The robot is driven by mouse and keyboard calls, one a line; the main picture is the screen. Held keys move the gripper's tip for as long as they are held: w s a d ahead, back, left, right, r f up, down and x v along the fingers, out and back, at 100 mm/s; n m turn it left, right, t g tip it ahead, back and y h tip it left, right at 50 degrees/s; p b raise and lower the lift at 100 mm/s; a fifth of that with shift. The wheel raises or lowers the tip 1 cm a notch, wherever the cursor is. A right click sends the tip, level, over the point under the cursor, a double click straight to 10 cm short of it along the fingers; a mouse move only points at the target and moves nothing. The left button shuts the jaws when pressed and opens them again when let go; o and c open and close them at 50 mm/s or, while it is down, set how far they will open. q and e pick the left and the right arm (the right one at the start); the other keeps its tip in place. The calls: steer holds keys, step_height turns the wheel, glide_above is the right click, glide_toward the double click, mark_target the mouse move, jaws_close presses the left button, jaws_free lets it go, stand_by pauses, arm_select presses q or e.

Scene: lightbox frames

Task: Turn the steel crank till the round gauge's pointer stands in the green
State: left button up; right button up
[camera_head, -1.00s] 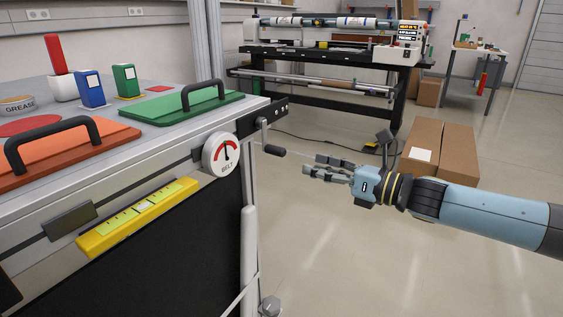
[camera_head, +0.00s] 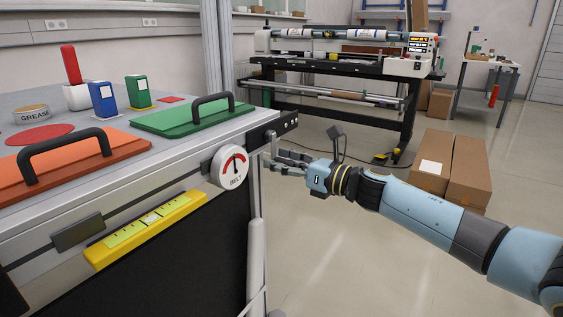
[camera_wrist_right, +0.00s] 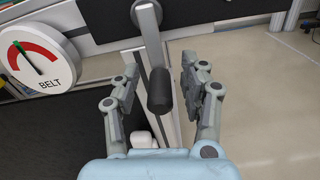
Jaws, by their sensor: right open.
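The round white gauge (camera_head: 230,167) marked BELT is on the bench's front edge, with a red arc and a dark pointer. It also shows at the left of the right wrist view (camera_wrist_right: 38,58), where a little green shows by the pointer; I cannot tell exactly how they line up. The steel crank (camera_wrist_right: 148,28) is right of the gauge, its black handle (camera_wrist_right: 160,92) hanging at its end. My right gripper (camera_head: 271,163) is open, a finger on either side of the handle, with gaps visible. In the head view its fingers partly hide the crank. My left gripper is out of view.
The bench top carries an orange lid (camera_head: 70,160) and a green lid (camera_head: 190,116) with black handles. A yellow level (camera_head: 147,228) is on the bench front below the gauge. Cardboard boxes (camera_head: 450,165) stand on the floor behind my right arm. The floor at the front right is open.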

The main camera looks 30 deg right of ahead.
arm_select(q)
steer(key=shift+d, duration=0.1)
arm_select(e)
steer(key=shift+c, duration=0.4)
jaws_close()
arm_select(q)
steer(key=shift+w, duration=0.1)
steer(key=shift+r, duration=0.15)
